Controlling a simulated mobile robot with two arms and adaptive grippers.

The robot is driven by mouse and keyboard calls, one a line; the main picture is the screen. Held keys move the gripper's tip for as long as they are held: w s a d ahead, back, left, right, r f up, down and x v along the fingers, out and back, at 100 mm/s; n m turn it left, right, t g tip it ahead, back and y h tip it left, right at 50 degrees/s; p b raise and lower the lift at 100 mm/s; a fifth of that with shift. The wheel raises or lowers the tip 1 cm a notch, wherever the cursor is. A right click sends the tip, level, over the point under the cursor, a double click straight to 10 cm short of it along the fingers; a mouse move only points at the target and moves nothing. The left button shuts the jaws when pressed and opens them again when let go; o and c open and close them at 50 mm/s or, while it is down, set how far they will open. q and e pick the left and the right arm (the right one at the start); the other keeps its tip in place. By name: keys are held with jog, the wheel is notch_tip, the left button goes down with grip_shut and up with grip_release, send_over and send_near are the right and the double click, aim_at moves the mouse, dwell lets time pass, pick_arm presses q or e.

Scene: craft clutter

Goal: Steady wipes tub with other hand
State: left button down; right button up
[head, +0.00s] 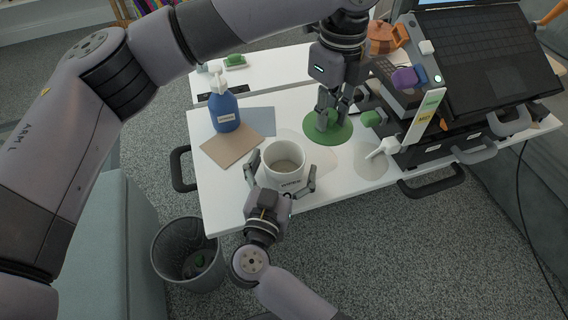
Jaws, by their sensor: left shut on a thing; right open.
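My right gripper (285,182) is open, with one finger on either side of the tub's lower front. I cannot tell whether the fingers touch it. My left gripper (331,116) points down behind and to the right of the tub, shut on a small green thing (329,121) that its fingers partly hide. This is over a round green mat (343,132).
A blue spray bottle (226,112) stands left of the tub, by a brown sheet (228,145). Another green lump (372,118) and a white handled tool (382,149) lie right. A dark machine (480,60) fills the table's right. A mesh bin (188,255) stands on the floor.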

jog(key=v, duration=1.2)
